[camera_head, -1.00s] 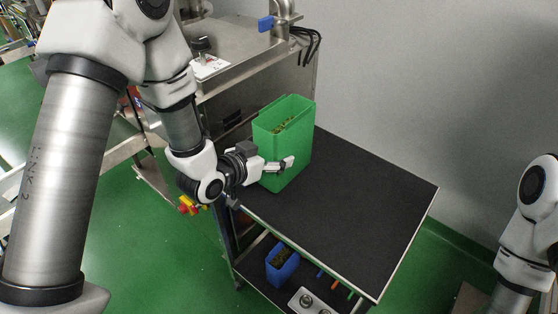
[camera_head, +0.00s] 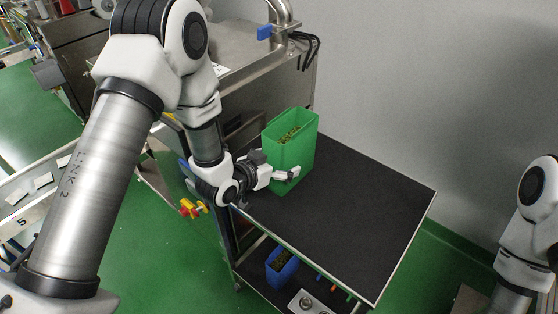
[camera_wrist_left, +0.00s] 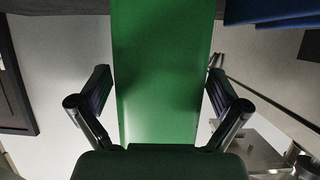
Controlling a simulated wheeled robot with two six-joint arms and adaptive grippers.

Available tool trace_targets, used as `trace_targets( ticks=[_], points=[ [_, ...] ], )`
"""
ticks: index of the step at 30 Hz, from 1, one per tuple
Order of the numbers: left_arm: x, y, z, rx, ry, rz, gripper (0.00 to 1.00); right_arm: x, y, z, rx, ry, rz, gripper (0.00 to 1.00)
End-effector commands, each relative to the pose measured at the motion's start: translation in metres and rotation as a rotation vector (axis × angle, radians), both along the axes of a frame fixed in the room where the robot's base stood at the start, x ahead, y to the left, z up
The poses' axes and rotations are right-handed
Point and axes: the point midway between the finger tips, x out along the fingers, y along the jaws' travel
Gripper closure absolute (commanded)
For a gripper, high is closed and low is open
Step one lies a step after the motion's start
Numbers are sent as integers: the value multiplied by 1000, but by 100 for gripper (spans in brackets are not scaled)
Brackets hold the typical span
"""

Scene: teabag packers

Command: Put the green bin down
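The green bin (camera_head: 288,155) is upright over the left part of the black tabletop (camera_head: 350,215), with small teabag-like contents showing inside. I cannot tell whether its base touches the tabletop. My left gripper (camera_head: 290,174) is at the bin's near lower side. In the left wrist view, the green bin (camera_wrist_left: 160,75) fills the space between the fingers of the left gripper (camera_wrist_left: 160,72), and the fingertips press close to both its sides. My right arm shows at the right edge of the head view, but its gripper is out of view.
A blue bin (camera_head: 281,268) stands on the lower shelf, near a metal piece (camera_head: 308,302) with round parts. A steel machine (camera_head: 250,60) stands behind the table. The tabletop right of the green bin is clear, with a grey wall behind.

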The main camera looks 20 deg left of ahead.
Motion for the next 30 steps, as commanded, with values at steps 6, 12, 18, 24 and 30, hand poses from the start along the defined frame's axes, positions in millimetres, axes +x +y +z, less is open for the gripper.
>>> trace_targets(
  ticks=[6,12,18,24,30],
  points=[
    [0,0,1,0,0,0,0,0,0,1,0,0,0,60],
    [-15,6,7,-2,1,3,0,0,0,-4,0,0,0,60],
    [-61,24,27,-7,1,6,0,0,0,-17,0,0,0,60],
    [-96,35,53,-3,5,1,0,0,0,12,0,0,0,60],
    [-105,38,50,0,2,0,0,0,0,21,0,-1,0,60]
  ],
)
